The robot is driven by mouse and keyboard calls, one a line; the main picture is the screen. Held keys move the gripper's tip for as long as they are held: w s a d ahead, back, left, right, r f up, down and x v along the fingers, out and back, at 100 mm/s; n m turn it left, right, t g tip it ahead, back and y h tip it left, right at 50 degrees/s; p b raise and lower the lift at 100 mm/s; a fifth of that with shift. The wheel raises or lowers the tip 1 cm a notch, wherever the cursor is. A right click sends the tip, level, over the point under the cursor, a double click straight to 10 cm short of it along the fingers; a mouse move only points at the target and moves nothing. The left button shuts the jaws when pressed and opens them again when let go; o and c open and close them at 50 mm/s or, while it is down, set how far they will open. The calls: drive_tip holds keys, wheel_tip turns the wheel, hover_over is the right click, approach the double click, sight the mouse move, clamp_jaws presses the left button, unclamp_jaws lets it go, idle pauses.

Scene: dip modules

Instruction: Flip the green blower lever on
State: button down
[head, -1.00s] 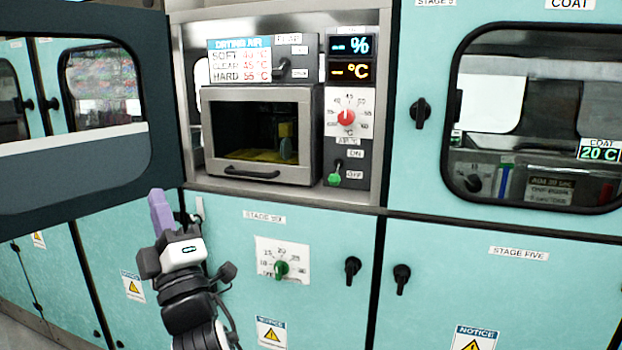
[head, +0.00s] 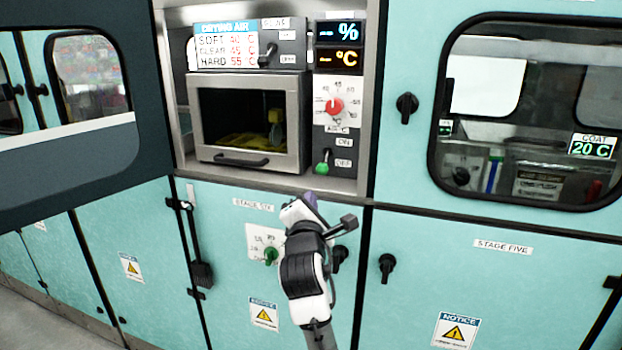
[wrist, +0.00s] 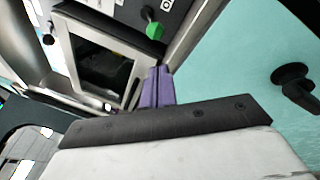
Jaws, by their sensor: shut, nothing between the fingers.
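The green blower lever (head: 322,168) is on the narrow dark panel to the right of the small oven-like chamber. Its green knob hangs low, beside the lower OFF label (head: 343,163), with the ON label (head: 343,142) above it. In the wrist view the green knob (wrist: 155,31) shows at the top, ahead of the fingers and apart from them. My gripper (head: 310,199) is just below the lever and a little left of it in the head view, with its purple fingertips pointing up. In the wrist view the purple fingers (wrist: 158,88) are together and empty.
A red temperature dial (head: 335,105) sits above the lever. The chamber with its handle (head: 240,160) is to the left, and a steel frame edge (head: 364,150) is close on the right. A green dial (head: 270,256) and black latches (head: 387,267) are on the lower doors.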

sight(313, 187)
drive_tip(key=w+p, duration=0.1)
drive_tip(key=w, duration=0.2)
drive_tip(key=w+p, duration=0.1)
drive_tip(key=w, duration=0.2)
drive_tip(key=w+r+p, duration=0.1)
drive_tip(key=w, duration=0.3)
drive_tip(key=shift+d, duration=0.15)
drive_tip(key=shift+s+d+r, duration=0.1)
drive_tip(key=shift+s+d, duration=0.05)
drive_tip(key=shift+a+r, duration=0.1)
drive_tip(key=shift+a, duration=0.15)
drive_tip(key=shift+d, duration=0.15)
